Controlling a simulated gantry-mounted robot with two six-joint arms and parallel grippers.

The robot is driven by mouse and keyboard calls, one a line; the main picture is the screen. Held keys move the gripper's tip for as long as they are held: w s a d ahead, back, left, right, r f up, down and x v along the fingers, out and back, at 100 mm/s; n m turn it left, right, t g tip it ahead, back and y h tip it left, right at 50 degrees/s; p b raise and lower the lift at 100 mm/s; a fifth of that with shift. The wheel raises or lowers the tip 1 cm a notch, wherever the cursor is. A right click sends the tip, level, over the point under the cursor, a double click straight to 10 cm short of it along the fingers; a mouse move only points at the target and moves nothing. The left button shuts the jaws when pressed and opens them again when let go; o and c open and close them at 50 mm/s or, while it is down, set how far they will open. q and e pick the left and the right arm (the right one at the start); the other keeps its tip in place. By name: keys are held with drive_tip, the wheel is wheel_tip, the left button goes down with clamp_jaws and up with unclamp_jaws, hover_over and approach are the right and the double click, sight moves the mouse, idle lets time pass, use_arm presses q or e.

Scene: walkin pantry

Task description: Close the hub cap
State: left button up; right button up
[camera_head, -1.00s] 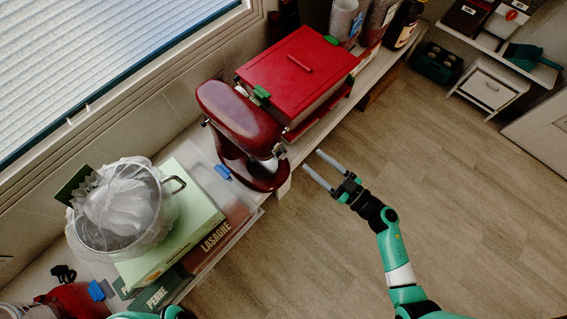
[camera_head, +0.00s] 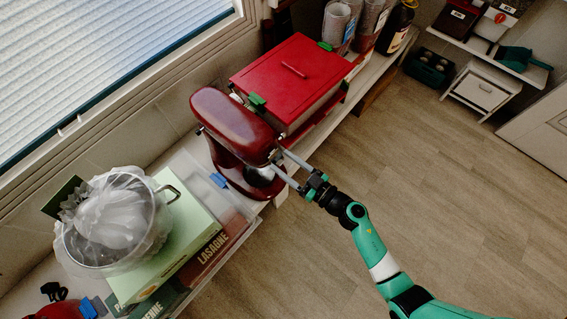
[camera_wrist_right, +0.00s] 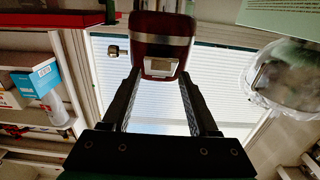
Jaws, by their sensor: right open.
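The dark red stand mixer (camera_head: 235,125) stands on the shelf in the head view, its head end facing my right arm. In the right wrist view the mixer's head end (camera_wrist_right: 165,24) is straight ahead, with a silver band. A small silver flap (camera_wrist_right: 160,67), seemingly the hub cap, hangs at its lower edge and appears tilted out. My right gripper (camera_head: 279,160) is open, its fingertips at the mixer's head end. In the right wrist view the gripper (camera_wrist_right: 160,75) has one finger on each side of the flap. I cannot tell if they touch it. My left gripper is not in view.
A red lidded box (camera_head: 290,80) stands behind the mixer. A pot covered in clear plastic (camera_head: 110,220) sits on a pale green box (camera_head: 190,235) near the lasagne box (camera_head: 205,260). Cups and a bottle stand at the far shelf end. The wooden floor (camera_head: 420,190) is clear.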

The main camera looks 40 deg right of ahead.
drive_tip(key=shift+w+a, duration=0.1)
drive_tip(key=shift+w, duration=0.3)
